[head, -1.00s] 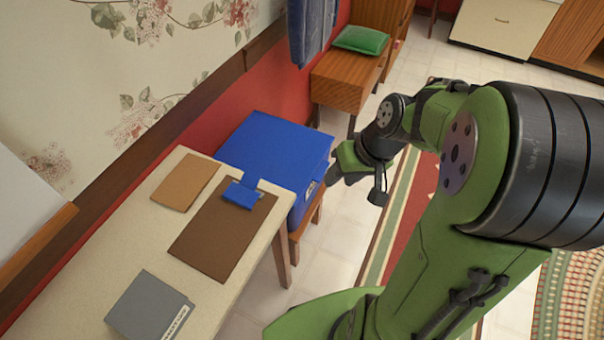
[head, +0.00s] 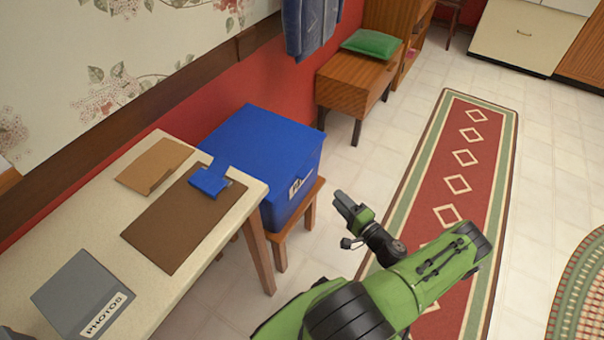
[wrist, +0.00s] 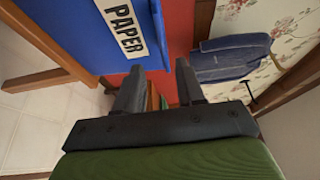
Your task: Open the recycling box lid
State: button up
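The recycling box (head: 278,165) is a blue box with a closed blue lid (head: 265,137), standing on a small wooden stool behind the table. A white label sits on its side; in the wrist view the box (wrist: 75,25) shows at upper left with a label reading "PAPER" (wrist: 122,28). My gripper (head: 343,210) is in front and to the right of the box in the head view, apart from it. In the wrist view its two dark fingers (wrist: 160,88) stand apart with nothing between them.
A wooden cabinet (head: 350,85) with a green cushion (head: 372,43) stands beyond the box. Blue clothing hangs above. The rug (head: 455,165) and floor at right are clear.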

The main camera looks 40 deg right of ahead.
aim_at(310, 171)
jog(key=w+b, duration=0.1)
jog(key=w, duration=0.4)
jog(key=w+b, duration=0.1)
jog(key=w, duration=0.4)
jog(key=w+b, duration=0.1)
jog(key=w, duration=0.4)
jog(key=shift+d+b, duration=0.3)
jog(key=shift+d, duration=0.05)
jog(key=shift+s, duration=0.1)
grip_shut()
